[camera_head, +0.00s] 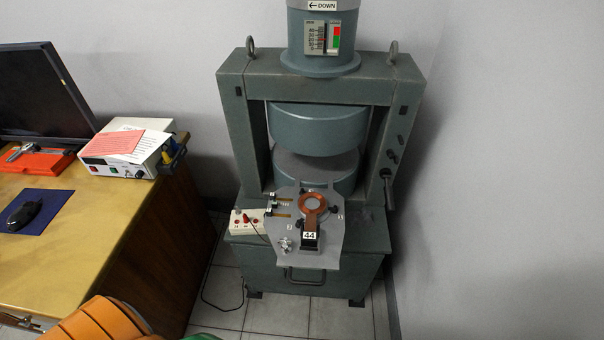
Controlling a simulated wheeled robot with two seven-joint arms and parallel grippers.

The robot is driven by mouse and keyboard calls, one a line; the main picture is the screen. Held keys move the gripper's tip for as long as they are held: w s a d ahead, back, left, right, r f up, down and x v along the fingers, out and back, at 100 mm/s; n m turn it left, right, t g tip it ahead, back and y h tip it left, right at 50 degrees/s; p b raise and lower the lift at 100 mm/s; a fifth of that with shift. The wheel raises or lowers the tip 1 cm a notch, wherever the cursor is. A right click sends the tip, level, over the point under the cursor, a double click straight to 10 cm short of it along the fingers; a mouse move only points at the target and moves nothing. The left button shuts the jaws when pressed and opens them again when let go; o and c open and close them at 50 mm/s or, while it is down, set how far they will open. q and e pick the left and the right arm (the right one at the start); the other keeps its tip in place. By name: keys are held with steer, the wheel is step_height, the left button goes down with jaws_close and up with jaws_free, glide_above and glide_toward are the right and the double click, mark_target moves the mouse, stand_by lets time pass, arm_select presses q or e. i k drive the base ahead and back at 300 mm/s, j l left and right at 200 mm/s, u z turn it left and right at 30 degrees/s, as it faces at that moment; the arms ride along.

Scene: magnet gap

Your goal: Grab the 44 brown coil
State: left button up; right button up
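The brown coil (313,206) is a flat ring on a dark handle that carries a white "44" label (309,236). It lies on the grey plate (326,255) at the front of the green magnet machine, just in front of the gap between its two round poles. The ring points toward the gap and the labelled handle points toward the front. Neither of my grippers is in view.
The magnet frame (238,130) rises around the poles. A small switch box (247,222) with a cable stands left of the plate. A wooden desk (60,245) with a monitor, mouse and power supply (130,150) is at left. An orange ribbed object (95,322) is at bottom left.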

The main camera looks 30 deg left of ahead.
mark_target(308, 238)
steer(key=u, duration=0.75)
